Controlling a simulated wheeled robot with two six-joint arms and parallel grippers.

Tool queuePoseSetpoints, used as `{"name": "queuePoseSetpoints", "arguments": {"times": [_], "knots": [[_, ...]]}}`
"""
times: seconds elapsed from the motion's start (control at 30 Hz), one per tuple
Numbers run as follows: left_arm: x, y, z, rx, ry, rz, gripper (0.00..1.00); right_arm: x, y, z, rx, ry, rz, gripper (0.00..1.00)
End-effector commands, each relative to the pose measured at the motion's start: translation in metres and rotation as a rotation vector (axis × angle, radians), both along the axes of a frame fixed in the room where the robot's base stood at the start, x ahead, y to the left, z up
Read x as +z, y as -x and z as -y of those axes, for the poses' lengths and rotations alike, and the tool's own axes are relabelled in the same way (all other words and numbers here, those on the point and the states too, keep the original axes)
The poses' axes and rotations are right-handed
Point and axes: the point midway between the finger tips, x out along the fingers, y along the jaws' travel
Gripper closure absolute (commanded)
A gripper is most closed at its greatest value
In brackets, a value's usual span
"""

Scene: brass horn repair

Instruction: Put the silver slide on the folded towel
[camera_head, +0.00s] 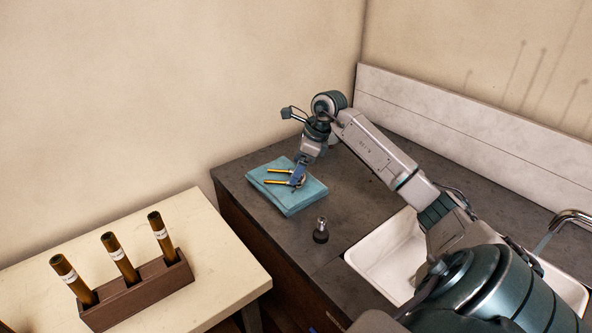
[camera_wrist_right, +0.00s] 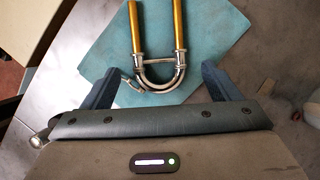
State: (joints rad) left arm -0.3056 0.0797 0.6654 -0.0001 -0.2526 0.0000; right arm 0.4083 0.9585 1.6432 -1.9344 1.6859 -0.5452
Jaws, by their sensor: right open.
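The silver slide (camera_wrist_right: 158,72) is a U-shaped tube with a silver bow and two gold legs. It lies on the folded blue towel (camera_wrist_right: 95,50). In the head view the slide (camera_head: 279,182) shows its gold legs pointing left across the towel (camera_head: 292,205). My right gripper (camera_head: 297,178) is over the towel at the slide's bow end. In the right wrist view its two blue fingers (camera_wrist_right: 160,72) are spread apart, one on each side of the bow, without gripping it. My left gripper is out of view.
A small dark-based piece with a metal top (camera_head: 321,231) stands on the dark counter (camera_head: 250,178) in front of the towel. A white sink (camera_head: 384,262) lies to the right. A brown rack (camera_head: 140,290) with three gold tubes stands on the pale table (camera_head: 213,245).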

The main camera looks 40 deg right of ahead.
Motion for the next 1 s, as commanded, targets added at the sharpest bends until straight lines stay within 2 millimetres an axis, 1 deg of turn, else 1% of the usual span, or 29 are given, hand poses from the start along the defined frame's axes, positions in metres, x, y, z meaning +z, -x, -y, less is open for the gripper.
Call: {"name": "queuePoseSetpoints", "arguments": {"times": [0.03, 0.1, 0.3, 0.43, 0.6, 0.9, 1.0], "knots": [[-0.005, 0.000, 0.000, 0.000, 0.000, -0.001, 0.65, 0.008, 0.003, 0.004, 0.000, 0.006, 0.003, 0.18], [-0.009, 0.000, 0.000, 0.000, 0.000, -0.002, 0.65, 0.023, 0.008, 0.008, -0.001, 0.006, 0.002, 0.18], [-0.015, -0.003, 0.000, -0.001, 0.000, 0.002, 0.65, 0.063, 0.021, 0.017, -0.001, 0.003, 0.003, 0.18], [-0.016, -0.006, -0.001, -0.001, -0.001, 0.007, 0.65, 0.082, 0.027, 0.021, 0.000, 0.001, 0.002, 0.18], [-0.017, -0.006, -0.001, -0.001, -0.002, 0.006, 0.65, 0.093, 0.031, 0.024, 0.000, 0.000, 0.000, 0.18], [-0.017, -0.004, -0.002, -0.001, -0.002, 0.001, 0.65, 0.095, 0.031, 0.024, 0.000, -0.001, -0.001, 0.18], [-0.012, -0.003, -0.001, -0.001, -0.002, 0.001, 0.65, 0.099, 0.030, 0.022, 0.002, -0.007, 0.003, 0.18]]}}
